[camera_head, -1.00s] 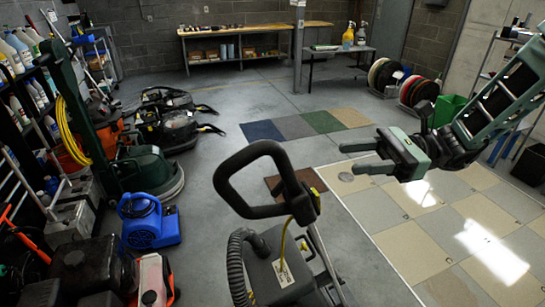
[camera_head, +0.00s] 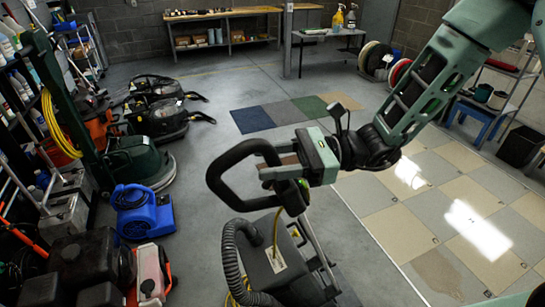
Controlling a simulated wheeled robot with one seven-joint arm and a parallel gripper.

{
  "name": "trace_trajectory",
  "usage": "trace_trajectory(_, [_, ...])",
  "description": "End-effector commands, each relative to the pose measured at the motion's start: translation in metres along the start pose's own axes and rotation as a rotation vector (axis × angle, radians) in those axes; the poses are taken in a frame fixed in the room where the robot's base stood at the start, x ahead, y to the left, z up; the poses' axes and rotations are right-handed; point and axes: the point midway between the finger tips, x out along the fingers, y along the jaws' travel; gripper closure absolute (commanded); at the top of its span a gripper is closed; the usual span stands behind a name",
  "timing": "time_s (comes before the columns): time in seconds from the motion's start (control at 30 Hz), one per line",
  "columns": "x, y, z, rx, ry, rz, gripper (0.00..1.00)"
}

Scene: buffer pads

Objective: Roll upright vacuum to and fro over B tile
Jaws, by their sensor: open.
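The upright machine with a black loop handle (camera_head: 222,180), a ribbed hose and a dark grey body (camera_head: 275,268) stands in the foreground; I take it as the upright vacuum. My gripper (camera_head: 270,163) is open at the upper right of the loop, its fingers pointing left. The fingers overlap the handle in the picture; whether the bar lies between them or touches them I cannot tell. Coloured carpet tiles (camera_head: 290,112) in blue, grey, green and tan lie in a row behind. A brown tile is mostly hidden behind handle and gripper. I can read no letter B on any tile.
A beige and grey tiled floor (camera_head: 420,215) lies to the right, with a wet-looking patch (camera_head: 437,275). A blue blower (camera_head: 146,213) and several floor machines stand left. A workbench (camera_head: 225,30) is at the back. Grey floor between is clear.

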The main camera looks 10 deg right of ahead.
Motion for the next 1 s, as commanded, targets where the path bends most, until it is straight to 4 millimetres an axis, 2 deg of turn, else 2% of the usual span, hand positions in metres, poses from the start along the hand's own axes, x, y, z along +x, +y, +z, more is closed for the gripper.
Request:
trace_trajectory(0.13, [0.0,0.0,0.0,0.0,0.0,0.0,0.55])
trace_trajectory(0.17, [0.0,0.0,0.0,0.0,0.0,0.0,0.58])
trace_trajectory(0.3, [0.0,0.0,0.0,0.0,0.0,0.0,0.97])
trace_trajectory(0.33, [0.0,0.0,0.0,0.0,0.0,0.0,1.0])
trace_trajectory(0.67, [-0.009,-0.002,0.0,0.001,0.0,-0.002,1.0])
trace_trajectory(0.87, [-0.033,-0.007,0.0,0.001,0.002,-0.008,1.0])
trace_trajectory(1.0, [-0.058,-0.012,0.001,0.001,0.002,-0.009,1.0])
